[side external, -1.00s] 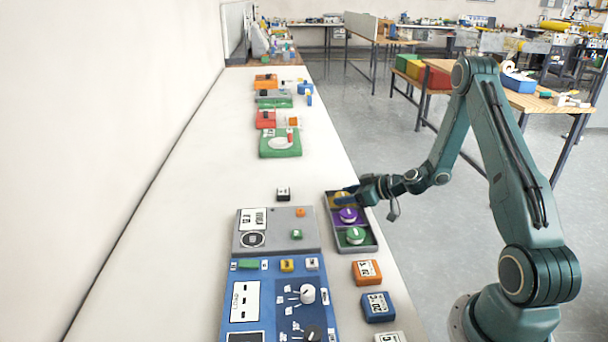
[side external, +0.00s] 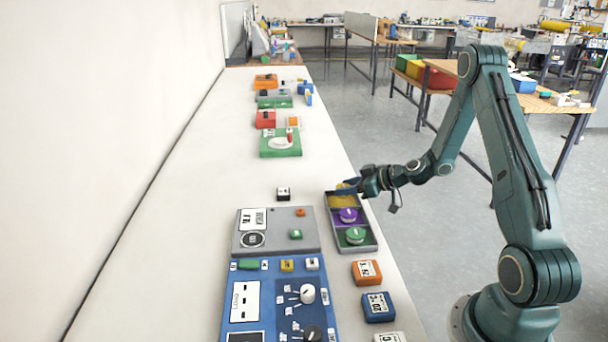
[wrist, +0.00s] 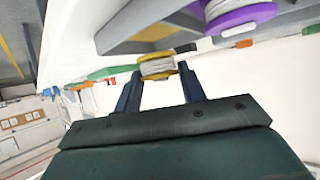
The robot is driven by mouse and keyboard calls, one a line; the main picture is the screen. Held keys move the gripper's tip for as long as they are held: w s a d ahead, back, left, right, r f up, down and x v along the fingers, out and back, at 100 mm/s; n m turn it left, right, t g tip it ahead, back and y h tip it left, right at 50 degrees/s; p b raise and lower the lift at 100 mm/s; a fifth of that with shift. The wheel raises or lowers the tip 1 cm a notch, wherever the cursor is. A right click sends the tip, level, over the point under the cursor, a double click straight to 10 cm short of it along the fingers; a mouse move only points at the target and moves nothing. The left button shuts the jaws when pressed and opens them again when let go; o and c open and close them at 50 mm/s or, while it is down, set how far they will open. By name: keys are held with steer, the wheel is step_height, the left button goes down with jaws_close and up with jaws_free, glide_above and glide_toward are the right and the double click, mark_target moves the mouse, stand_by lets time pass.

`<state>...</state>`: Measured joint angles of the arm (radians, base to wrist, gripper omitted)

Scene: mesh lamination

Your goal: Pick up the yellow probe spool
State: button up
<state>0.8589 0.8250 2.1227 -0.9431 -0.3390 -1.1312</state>
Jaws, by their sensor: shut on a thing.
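The yellow probe spool (wrist: 158,68) has yellow rims and a pale wound middle. In the wrist view it sits between the two fingers of my gripper (wrist: 160,78), which is shut on it. In the side view my gripper (side external: 350,188) is at the far end of the tray, and the spool (side external: 344,186) shows only partly beside the fingers. The grey tray (side external: 372,246) has a yellow-floored compartment (side external: 336,200) just below the spool. A purple spool (side external: 348,215) and a green spool (side external: 356,236) sit in the other compartments.
A grey panel (side external: 275,240) and a blue panel (side external: 262,270) lie left of the tray. Orange (side external: 367,272) and blue (side external: 379,306) blocks stand in front of it. A small black-and-white block (side external: 283,194) is at the upper left.

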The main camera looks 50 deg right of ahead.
step_height(320, 180, up, 17)
stand_by(0.6)
steer(key=shift+w+a+r, duration=0.1)
stand_by(0.5)
